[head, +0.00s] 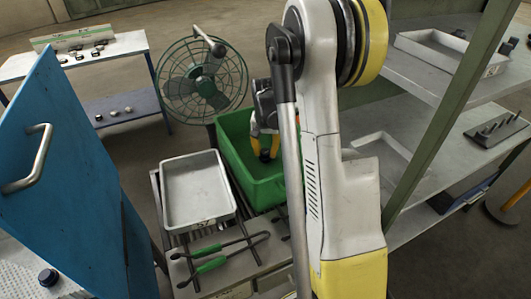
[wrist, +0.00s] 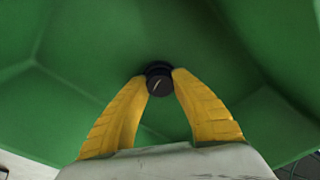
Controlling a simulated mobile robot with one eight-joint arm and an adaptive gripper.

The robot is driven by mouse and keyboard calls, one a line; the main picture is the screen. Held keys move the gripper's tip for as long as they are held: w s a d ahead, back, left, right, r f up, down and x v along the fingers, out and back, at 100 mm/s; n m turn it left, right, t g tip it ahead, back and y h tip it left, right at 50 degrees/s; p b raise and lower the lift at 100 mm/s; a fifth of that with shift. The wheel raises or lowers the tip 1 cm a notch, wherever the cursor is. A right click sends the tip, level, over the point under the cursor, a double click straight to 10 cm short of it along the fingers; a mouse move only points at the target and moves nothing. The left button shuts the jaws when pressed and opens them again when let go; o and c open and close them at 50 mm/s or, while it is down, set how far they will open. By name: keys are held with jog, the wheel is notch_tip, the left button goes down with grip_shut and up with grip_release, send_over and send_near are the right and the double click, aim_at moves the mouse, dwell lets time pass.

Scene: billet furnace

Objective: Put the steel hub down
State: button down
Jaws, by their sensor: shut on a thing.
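The steel hub (wrist: 159,79) is a small dark round piece with a lighter mark on its face. My gripper (wrist: 159,82) has its yellow fingers shut on the hub, one finger on each side. In the head view my gripper (head: 264,146) is at the green bin (head: 265,188), with the hub (head: 265,155) at the fingertips inside the bin's outline. In the wrist view green bin walls and floor (wrist: 85,60) fill the background. I cannot tell whether the hub touches the bin floor. My arm hides the bin's right side.
A grey tray (head: 197,188) stands left of the bin, with green-handled tongs (head: 215,262) in front. A green fan (head: 200,82) stands behind. A blue door (head: 75,185) is at left; shelving (head: 430,75) with a tray and a pegged block (head: 497,128) is at right.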

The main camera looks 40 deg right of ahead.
jog(key=shift+f, duration=0.15)
jog(key=c, duration=1.2)
grip_release()
jog(key=shift+o, duration=0.2)
